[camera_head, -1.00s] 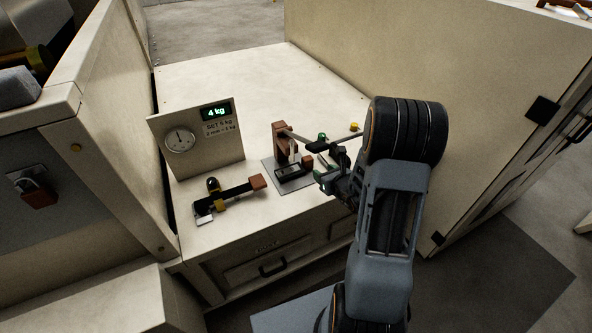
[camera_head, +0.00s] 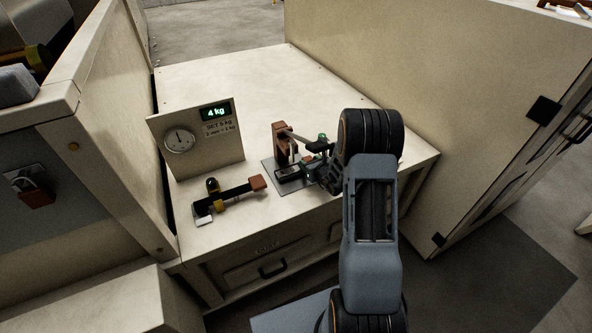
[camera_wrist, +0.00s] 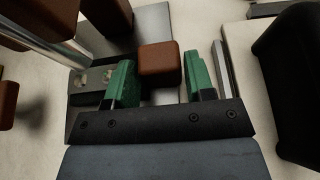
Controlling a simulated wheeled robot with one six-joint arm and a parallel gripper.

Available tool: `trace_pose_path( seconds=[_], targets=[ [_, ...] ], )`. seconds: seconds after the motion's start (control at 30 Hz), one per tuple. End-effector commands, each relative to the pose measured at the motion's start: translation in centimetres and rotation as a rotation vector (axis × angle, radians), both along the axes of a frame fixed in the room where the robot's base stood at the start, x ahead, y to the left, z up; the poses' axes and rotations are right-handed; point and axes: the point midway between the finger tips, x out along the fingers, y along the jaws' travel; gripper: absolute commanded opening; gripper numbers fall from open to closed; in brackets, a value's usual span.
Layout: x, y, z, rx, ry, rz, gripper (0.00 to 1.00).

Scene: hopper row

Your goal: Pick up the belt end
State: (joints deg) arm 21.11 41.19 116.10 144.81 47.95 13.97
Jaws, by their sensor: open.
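My gripper (camera_head: 309,166) is low over the grey plate on the bench, with its jaws open. In the wrist view a small brown block (camera_wrist: 160,63) sits between the two green fingertips of my gripper (camera_wrist: 157,82), with a gap on both sides. I take this block as the grip of the belt end, but the strap itself cannot be made out. In the head view my gripper and wrist hide most of it. A brown post (camera_head: 281,143) with a metal arm stands just behind, on the grey plate (camera_head: 268,172).
A black lever with a brown end (camera_head: 258,182) and a yellow clamp lies to the left. A panel (camera_head: 190,137) with a dial and a "4 kg" display stands behind it. A tall cabinet (camera_head: 440,90) bounds the right. The bench's back (camera_head: 260,85) is clear.

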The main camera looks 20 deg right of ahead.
Motion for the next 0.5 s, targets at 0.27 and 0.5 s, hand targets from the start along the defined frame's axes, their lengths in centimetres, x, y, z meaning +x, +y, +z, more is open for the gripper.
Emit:
trace_pose_path(
  seconds=[0.27,0.5],
  targets=[
    [0.09,0.00,-0.02,0.000,0.000,0.000,0.45],
    [0.07,-0.01,-0.01,0.000,0.000,0.000,0.22]
  ],
)
